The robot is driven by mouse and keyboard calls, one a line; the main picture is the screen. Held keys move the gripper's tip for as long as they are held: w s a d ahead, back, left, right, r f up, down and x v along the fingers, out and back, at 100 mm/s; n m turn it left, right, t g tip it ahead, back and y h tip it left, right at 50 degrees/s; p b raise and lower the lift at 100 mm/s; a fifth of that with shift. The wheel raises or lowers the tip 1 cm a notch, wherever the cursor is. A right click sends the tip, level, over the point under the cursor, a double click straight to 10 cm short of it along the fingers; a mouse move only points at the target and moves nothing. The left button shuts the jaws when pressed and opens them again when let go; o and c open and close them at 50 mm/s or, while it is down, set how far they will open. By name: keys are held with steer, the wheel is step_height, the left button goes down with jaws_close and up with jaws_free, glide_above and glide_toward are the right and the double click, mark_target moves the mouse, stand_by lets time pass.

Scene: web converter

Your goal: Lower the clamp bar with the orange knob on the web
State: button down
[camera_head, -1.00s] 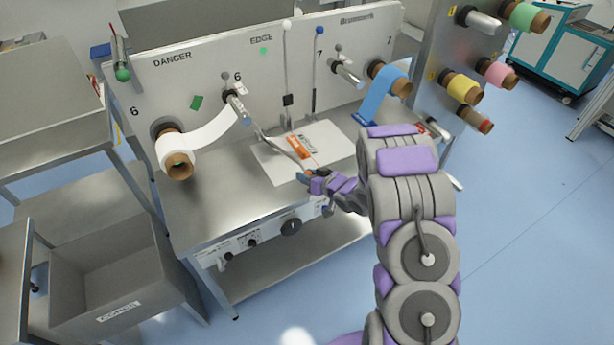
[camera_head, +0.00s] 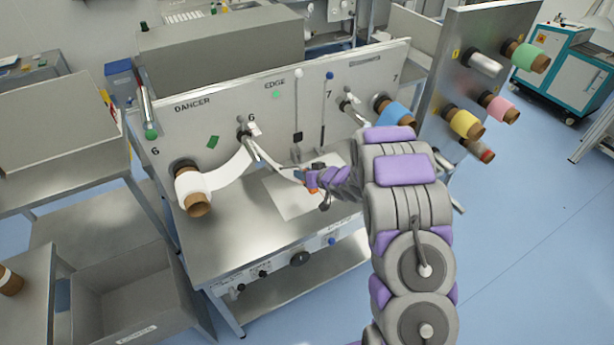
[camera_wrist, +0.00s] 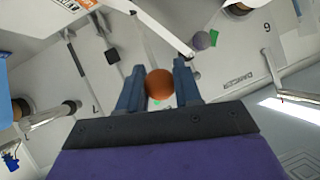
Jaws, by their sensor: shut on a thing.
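The orange knob (camera_wrist: 159,84) sits between the two blue fingers of my gripper (camera_wrist: 158,88) in the wrist view, and the fingers are shut on it. In the head view my gripper (camera_head: 306,180) is at the front end of the thin metal clamp bar (camera_head: 270,161). The bar slopes down from a mount on the panel under the 6 to my gripper. The white web (camera_head: 230,172) runs from the roll (camera_head: 192,187) at the left up to the roller by that mount. Any contact between bar and web cannot be told.
A pale plate (camera_head: 286,199) lies on the metal table (camera_head: 222,232) below my gripper, partly hidden by my arm. Two upright levers (camera_head: 298,118) stand behind it. A blue roll (camera_head: 396,115) is at the right. The table's front left is clear.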

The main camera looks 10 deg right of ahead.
steer(key=shift+w+r, duration=0.15)
steer(key=shift+r, duration=0.05)
steer(key=c, duration=0.8)
jaws_free()
steer(key=b+v, duration=0.1)
steer(key=v, duration=1.6)
steer(key=shift+d, duration=0.15)
steer(key=shift+f+b, duration=0.1)
steer(key=shift+b, duration=0.2)
